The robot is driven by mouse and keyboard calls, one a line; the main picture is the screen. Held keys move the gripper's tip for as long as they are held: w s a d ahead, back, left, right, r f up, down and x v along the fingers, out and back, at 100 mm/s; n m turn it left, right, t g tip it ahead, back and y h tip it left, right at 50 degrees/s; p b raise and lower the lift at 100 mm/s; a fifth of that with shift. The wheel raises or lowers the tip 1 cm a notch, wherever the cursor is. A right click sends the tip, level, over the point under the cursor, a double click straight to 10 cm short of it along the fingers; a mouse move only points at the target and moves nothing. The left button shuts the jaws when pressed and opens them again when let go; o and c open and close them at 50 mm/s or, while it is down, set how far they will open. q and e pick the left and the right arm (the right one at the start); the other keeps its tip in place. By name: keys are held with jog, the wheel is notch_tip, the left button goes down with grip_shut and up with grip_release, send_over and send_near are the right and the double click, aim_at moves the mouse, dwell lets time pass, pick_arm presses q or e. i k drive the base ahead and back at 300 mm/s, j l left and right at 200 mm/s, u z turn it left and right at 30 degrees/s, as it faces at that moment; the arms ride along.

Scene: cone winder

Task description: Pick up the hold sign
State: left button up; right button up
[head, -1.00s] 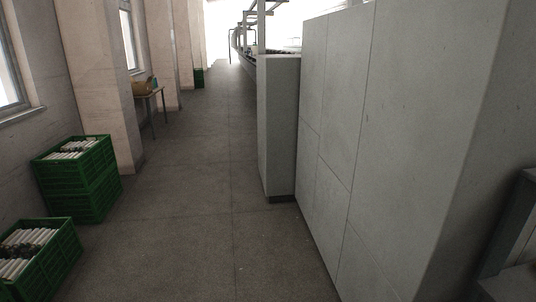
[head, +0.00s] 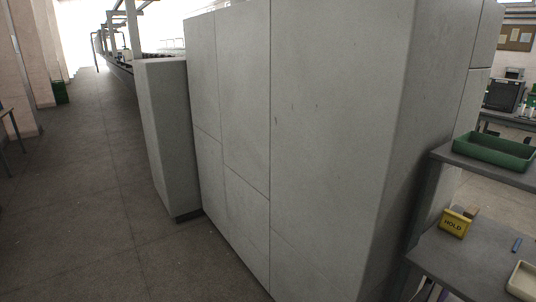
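The hold sign (head: 455,222) is a small yellow block with the dark word HOLD on its face. It stands on the lower grey shelf (head: 450,262) of a rack at the right of the head view, near the shelf's back left part. Neither of my grippers shows in the head view.
A tall grey cabinet (head: 325,130) fills the middle, left of the rack. A green tray (head: 493,157) sits on the upper shelf. A blue object (head: 517,244) and a cream tray (head: 524,280) are on the lower shelf. Open floor (head: 85,200) lies at left.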

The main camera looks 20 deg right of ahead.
aim_at(451, 222)
jog(key=i+j+z, duration=0.2)
jog(key=z, duration=0.25)
jog(key=i+j+z, duration=0.15)
jog(key=j+z, duration=0.25)
